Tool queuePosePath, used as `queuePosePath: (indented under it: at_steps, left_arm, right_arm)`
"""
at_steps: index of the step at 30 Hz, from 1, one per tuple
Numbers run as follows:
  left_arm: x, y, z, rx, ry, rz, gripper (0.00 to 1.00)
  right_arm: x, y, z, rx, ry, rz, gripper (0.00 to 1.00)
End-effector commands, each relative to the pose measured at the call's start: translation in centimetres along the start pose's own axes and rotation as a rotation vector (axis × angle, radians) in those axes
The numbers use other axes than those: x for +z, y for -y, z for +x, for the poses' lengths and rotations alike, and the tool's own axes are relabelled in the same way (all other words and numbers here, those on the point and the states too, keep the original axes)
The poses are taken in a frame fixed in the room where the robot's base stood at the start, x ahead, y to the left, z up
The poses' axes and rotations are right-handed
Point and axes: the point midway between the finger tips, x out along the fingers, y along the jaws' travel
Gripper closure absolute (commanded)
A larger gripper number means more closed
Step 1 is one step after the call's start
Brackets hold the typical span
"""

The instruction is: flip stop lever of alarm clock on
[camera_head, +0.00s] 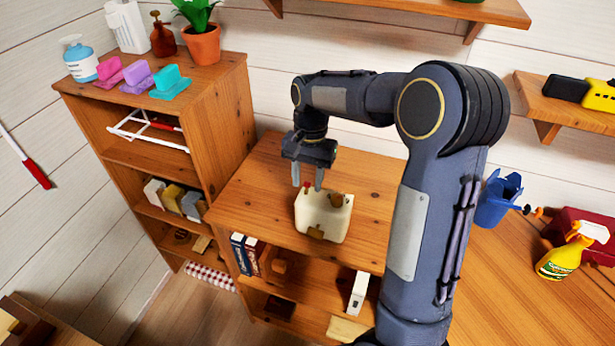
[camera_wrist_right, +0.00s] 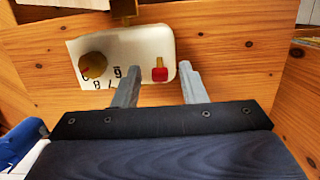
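The alarm clock (camera_head: 325,217) is a cream box with rounded corners on the wooden cabinet top in the head view. A brass knob (camera_head: 336,199) and a small red lever (camera_head: 306,186) are on its upper face. In the right wrist view, the clock (camera_wrist_right: 142,48) shows printed numbers, the brass knob (camera_wrist_right: 93,65) and the red lever (camera_wrist_right: 160,74). My right gripper (camera_head: 308,187) points down over the clock with its fingers apart and nothing held. In the wrist view, the fingertips (camera_wrist_right: 158,70) lie either side of the lever; contact is not clear. My left gripper is out of view.
A wooden shelf unit (camera_head: 226,110) on the left carries a potted plant (camera_head: 202,46), bottles and coloured blocks. A blue watering can (camera_head: 497,200) and yellow spray bottle (camera_head: 560,262) stand at the right. The cabinet top (camera_head: 262,195) around the clock is mostly free.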

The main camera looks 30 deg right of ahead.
Motion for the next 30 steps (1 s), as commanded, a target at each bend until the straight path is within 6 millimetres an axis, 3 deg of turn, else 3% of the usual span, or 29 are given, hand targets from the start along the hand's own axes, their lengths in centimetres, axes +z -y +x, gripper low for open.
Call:
queuePosePath:
  at_steps: [7,18,30]
  left_arm:
    - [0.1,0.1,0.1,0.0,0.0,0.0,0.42]
    - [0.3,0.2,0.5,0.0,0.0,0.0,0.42]
    - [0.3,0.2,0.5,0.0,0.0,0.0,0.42]
  right_arm:
    - [-0.1,0.1,-1.1,-0.003,-0.004,0.0,0.62]
    - [-0.1,0.1,-6.9,-0.002,-0.002,0.0,0.62]
    - [0.0,0.0,-7.8,0.0,0.0,0.0,0.62]
